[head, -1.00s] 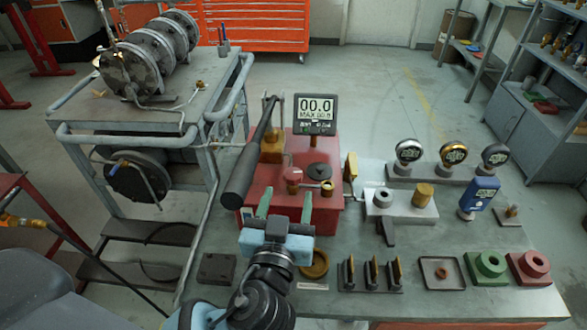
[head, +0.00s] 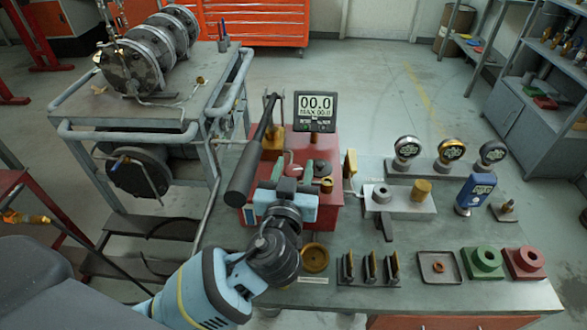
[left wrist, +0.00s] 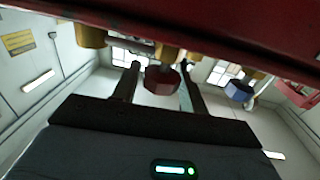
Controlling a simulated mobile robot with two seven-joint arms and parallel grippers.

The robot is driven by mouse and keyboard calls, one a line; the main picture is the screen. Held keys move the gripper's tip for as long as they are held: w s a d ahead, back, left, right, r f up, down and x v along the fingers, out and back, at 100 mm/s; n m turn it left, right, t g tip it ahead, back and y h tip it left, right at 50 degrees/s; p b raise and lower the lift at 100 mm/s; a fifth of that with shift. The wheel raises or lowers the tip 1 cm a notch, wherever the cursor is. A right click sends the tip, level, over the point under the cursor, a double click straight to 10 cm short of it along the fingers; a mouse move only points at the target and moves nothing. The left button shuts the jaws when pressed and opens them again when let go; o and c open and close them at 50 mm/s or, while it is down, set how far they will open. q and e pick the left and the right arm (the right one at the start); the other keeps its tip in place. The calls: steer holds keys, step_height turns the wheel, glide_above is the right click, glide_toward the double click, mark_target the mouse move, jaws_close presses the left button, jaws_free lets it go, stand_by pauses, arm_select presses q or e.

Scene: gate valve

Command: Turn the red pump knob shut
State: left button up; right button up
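The red pump (head: 325,215) stands on the bench with its black handle lever (head: 250,165) slanting up at its left. The red knob (head: 293,170) is on the pump's top and is partly hidden by my left gripper (head: 293,173). In the left wrist view the red knob (left wrist: 163,80) shows between the two fingers of my left gripper (left wrist: 160,82). The fingers are open, one on each side of it, with a visible gap at the left finger. Contact at the right finger is unclear. My right gripper is not in view.
A digital display (head: 315,110) reading 00.0 stands behind the pump. Several gauges (head: 450,150), a grey block with a brass fitting (head: 400,198) and green (head: 487,262) and red (head: 525,262) blocks occupy the bench's right. A brass ring dish (head: 315,258) lies in front.

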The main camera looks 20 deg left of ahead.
arm_select(q)
steer(key=c, duration=0.7)
steer(key=shift+o, duration=0.2)
